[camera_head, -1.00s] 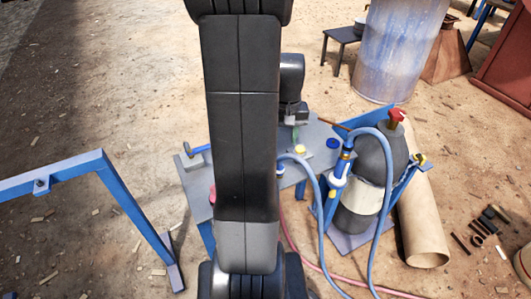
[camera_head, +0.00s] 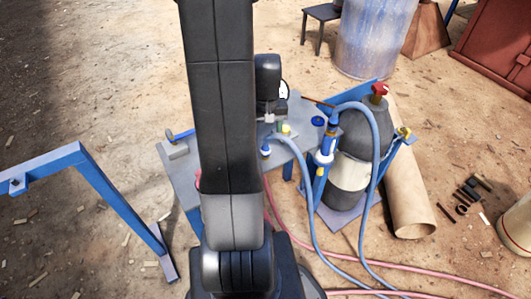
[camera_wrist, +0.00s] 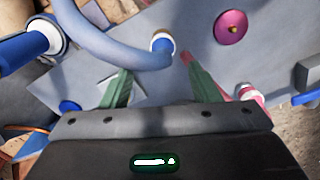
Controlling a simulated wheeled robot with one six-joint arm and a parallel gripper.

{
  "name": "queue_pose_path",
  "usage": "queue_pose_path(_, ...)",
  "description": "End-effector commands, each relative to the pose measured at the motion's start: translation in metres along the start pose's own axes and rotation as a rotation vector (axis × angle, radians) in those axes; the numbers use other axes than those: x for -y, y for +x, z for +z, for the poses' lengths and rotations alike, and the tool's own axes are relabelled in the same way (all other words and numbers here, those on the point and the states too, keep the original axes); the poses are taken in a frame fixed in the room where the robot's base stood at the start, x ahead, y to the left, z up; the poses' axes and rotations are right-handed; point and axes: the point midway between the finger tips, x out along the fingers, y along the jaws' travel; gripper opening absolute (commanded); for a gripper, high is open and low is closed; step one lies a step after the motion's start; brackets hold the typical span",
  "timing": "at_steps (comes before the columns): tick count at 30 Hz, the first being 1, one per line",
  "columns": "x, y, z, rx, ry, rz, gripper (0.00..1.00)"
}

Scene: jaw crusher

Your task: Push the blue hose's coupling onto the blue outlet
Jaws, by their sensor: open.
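The blue hose (camera_head: 304,170) arches up from its end on the grey table. Its blue coupling with a pale ring (camera_head: 266,149) also shows in the wrist view (camera_wrist: 162,43). My gripper (camera_wrist: 160,82) is open and empty, its green fingers spread above the table; the coupling appears between and beyond the fingertips, not held. In the head view my gripper (camera_head: 275,122) is partly hidden by my arm. A blue fitting with a white collar (camera_wrist: 38,40) is at the wrist view's left. A blue disc (camera_head: 317,121) lies on the table. I cannot tell which blue part is the outlet.
A dark gas bottle (camera_head: 361,133) with a red valve stands right of the table (camera_head: 182,174). A pink disc (camera_wrist: 231,27) is on the tabletop. Red hoses (camera_head: 350,260) cross the ground. A blue frame (camera_head: 112,188) stands at left, with bare ground between it and the table.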

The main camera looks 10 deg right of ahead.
Motion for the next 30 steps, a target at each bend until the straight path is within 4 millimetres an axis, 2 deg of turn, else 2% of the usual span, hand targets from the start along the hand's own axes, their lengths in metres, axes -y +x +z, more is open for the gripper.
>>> queue_pose_path(1, 0.0, 0.01, 0.0, 0.002, 0.0, 0.0, 0.56)
queue_pose_path(4, 0.0, 0.018, 0.0, 0.001, 0.0, 0.0, 0.56)
queue_pose_path(16, 0.001, 0.022, 0.0, 0.0, 0.0, 0.0, 0.56)
queue_pose_path(24, 0.005, 0.061, 0.005, 0.003, -0.001, 0.0, 0.56)
queue_pose_path(30, 0.005, 0.072, 0.004, -0.001, 0.0, 0.0, 0.56)
